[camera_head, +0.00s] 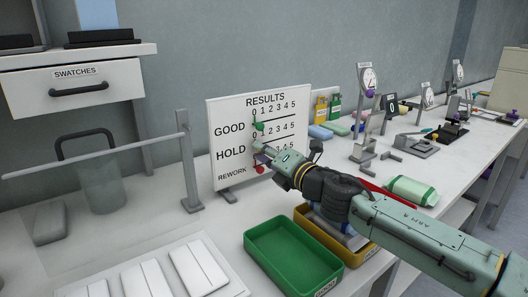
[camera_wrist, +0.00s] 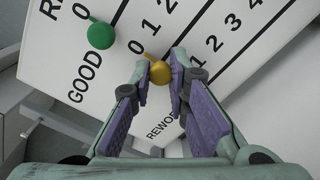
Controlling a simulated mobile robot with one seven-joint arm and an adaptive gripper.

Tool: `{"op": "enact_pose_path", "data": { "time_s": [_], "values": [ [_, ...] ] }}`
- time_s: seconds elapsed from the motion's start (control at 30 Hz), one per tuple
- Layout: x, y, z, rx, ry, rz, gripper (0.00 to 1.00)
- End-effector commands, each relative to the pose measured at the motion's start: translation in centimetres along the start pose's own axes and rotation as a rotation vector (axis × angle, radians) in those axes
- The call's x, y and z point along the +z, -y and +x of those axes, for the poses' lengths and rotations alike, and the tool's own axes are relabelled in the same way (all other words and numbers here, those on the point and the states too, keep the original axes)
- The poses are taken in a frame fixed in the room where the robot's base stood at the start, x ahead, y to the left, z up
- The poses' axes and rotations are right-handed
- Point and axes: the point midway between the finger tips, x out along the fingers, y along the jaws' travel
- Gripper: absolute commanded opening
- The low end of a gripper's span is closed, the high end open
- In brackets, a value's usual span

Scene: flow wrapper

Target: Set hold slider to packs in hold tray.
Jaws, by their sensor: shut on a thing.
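The white results board (camera_head: 290,110) stands upright on the bench, with GOOD, HOLD and REWORK rows. The hold slider is a yellow knob (camera_wrist: 159,73), seen in the wrist view by the 0 end of its row. My gripper (camera_head: 262,152) is shut on this knob, one purple-padded finger on each side; the fingers also show in the wrist view (camera_wrist: 162,84). In the head view my gripper mostly hides the knob. The yellow tray (camera_head: 365,252) lies behind the green tray, partly under my arm. It holds pale packs, but their count is hidden.
The green good slider (camera_head: 259,127) sits by 0 in the row above. A red knob (camera_head: 260,169) is on the rework row. The green tray (camera_head: 290,245) looks empty.

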Motion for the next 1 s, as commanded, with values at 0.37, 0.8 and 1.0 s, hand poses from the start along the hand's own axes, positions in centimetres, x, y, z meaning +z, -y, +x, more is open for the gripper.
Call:
{"op": "enact_pose_path", "data": {
  "time_s": [0.37,0.8,1.0],
  "values": [
    [3.9,2.7,0.0,-0.001,0.003,0.001,0.00],
    [4.1,3.0,0.0,-0.001,0.000,0.000,0.23],
    [4.1,3.0,0.0,0.000,0.000,0.000,0.36]
  ]
}}
